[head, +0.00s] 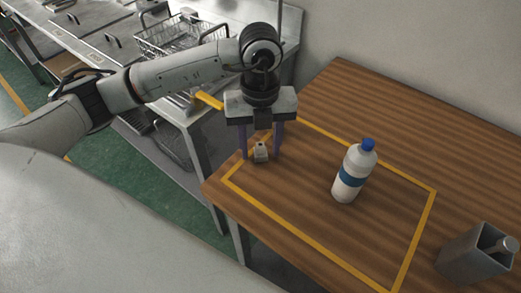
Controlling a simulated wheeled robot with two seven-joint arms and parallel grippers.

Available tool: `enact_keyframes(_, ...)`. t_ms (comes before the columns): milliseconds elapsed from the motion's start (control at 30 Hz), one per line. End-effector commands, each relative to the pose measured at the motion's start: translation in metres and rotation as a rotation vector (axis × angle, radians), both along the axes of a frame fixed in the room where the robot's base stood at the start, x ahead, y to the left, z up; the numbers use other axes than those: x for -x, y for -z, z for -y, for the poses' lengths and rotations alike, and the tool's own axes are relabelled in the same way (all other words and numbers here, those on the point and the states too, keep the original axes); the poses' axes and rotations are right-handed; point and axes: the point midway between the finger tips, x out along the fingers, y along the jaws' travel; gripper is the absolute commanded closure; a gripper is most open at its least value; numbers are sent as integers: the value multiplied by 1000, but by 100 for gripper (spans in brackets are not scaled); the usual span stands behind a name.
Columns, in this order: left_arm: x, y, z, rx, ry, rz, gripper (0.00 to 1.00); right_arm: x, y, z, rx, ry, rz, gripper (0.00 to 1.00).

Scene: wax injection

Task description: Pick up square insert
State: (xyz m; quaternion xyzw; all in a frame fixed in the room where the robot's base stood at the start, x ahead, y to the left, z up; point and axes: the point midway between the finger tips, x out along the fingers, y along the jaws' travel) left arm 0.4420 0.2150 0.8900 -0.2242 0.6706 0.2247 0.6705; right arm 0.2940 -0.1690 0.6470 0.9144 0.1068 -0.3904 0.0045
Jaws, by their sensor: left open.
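The square insert (261,153) is a small light-grey block on the wooden table, near the table's left corner and inside the yellow tape outline. My left gripper (260,156) points down over it, with its two purple-grey fingers spread apart. The insert sits between the fingers in the picture, with a gap visible on both sides. I cannot tell exactly how high the fingertips are above the table. My right gripper is not in view.
A white bottle (349,180) with a blue cap stands upright inside the taped area (432,213). A grey box-like holder (472,257) stands at the table's right front. A metal counter (100,45) with a wire basket (180,35) is behind left.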

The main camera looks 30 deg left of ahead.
Motion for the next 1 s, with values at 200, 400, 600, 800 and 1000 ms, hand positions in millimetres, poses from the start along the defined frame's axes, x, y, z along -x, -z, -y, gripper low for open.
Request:
enact_keyframes(200, 0, 0, 0, 0, 0, 0, 88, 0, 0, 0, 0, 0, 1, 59)
enact_keyframes(400, 0, -1, 0, 1, 0, 1, 100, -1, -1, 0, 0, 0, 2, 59)
enact_keyframes(600, -1, -9, 0, 1, -1, 5, 100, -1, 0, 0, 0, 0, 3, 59)
enact_keyframes(800, -2, -47, 1, 2, 1, 8, 100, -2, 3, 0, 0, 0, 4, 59)
enact_keyframes(1000, -2, -84, 0, 1, 0, 5, 100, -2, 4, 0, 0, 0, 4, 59)
